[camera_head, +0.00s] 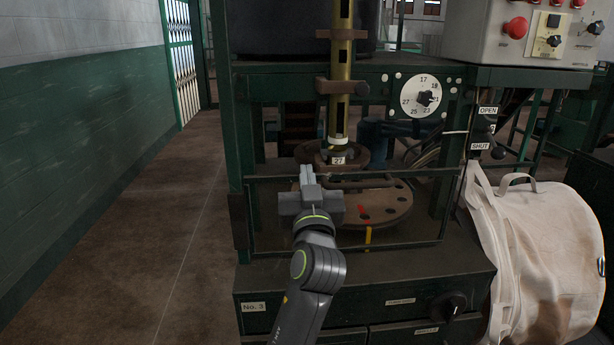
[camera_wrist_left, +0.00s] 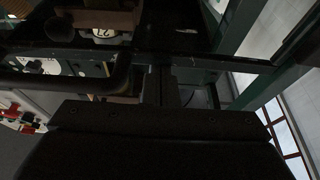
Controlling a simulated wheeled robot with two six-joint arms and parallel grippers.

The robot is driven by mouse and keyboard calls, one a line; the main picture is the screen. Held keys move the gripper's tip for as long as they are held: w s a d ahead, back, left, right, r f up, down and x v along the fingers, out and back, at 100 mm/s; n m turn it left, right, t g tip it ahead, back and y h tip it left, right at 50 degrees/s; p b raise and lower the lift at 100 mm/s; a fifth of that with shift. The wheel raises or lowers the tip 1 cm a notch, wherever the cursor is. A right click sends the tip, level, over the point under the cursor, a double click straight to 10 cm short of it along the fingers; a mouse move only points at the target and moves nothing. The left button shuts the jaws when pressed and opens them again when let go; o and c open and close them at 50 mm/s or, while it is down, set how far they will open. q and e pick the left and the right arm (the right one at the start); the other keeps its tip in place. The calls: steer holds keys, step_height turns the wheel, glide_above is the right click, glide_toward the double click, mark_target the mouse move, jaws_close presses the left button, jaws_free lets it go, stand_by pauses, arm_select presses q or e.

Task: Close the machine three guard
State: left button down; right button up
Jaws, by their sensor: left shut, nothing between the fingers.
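The machine labelled No. 3 stands in the middle of the head view. Its guard (camera_head: 400,236) is a dark-framed clear panel across the front opening, with a dark bar handle (camera_head: 358,183) near its top edge. The handle also shows as a dark tube in the left wrist view (camera_wrist_left: 75,82). My left gripper (camera_head: 307,174) is shut and empty, at the guard's top left, just left of the handle. I cannot tell whether it touches the guard. A round plate with holes (camera_head: 388,205) shows behind the panel. My right gripper is not in view.
A pale bulk bag (camera_head: 545,255) hangs at the right of the machine. A dial (camera_head: 424,97), OPEN and SHUT labels and a control box with a red button (camera_head: 516,28) are at the upper right. The floor on the left (camera_head: 140,215) is clear.

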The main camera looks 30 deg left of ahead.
arm_select(q)
steer(key=shift+f, duration=0.3)
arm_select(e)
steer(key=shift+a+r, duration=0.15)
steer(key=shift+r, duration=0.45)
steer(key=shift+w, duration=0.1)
